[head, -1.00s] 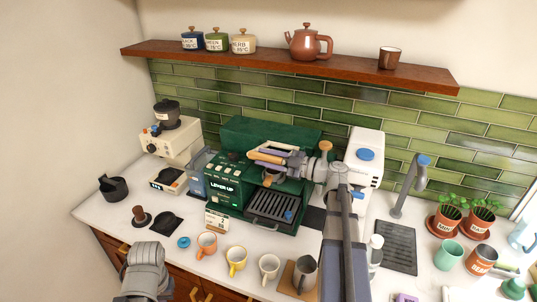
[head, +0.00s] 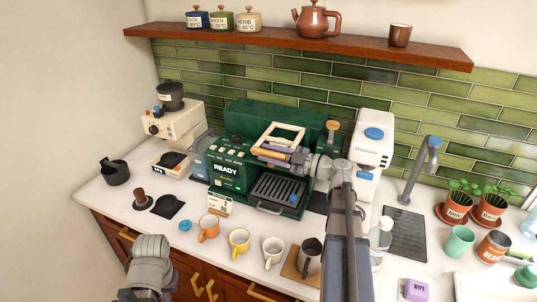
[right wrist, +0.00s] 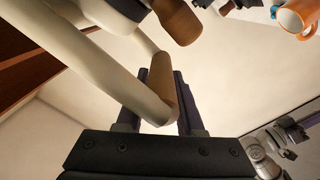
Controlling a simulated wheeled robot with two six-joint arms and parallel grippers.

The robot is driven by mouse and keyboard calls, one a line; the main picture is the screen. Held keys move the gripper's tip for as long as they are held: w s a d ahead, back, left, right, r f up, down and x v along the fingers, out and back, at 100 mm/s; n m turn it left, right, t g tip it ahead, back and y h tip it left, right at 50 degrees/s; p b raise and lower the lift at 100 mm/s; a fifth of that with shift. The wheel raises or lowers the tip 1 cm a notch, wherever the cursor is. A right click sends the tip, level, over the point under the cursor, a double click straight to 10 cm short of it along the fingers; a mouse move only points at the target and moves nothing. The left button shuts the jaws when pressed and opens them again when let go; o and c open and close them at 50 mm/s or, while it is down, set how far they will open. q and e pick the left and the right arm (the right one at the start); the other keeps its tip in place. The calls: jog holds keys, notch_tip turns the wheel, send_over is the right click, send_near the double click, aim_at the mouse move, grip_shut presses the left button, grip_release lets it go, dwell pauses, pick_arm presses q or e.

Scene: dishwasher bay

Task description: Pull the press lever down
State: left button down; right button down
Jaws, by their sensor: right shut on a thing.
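The green press machine (head: 225,150) stands against the tiled wall, and its display reads READY. Its lever is a cream bent-tube frame (head: 284,133) with a wooden grip (head: 268,153) at the front. My right gripper (head: 274,157) is shut on the lever's grip, above the drip tray. In the right wrist view, the cream tube (right wrist: 110,75) and brown grip (right wrist: 161,85) run between the two dark fingers. My left arm shows at the lower left; its gripper's fingers are not visible.
Several cups, including an orange one (head: 208,228) and a yellow one (head: 238,242), stand along the front counter. A metal pitcher (head: 309,255) is at their right. A cream grinder (head: 170,125) is at left, a white machine (head: 371,150) at right, and a wooden shelf (head: 290,44) above.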

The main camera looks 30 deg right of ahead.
jog(key=shift+f, duration=0.4)
jog(key=c, duration=0.9)
grip_release()
jog(key=o, duration=0.3)
jog(key=shift+w+d+f, duration=0.1)
jog(key=shift+d, duration=0.15)
jog(key=shift+w+r+p, duration=0.1)
jog(key=shift+r+p, duration=0.85)
jog(key=shift+p, duration=0.05)
notch_tip(320, 180, up, 8)
jog(key=p, duration=0.8)
jog(key=shift+a+r, duration=0.1)
jog(key=shift+r, duration=0.1)
jog(key=shift+f, duration=0.1)
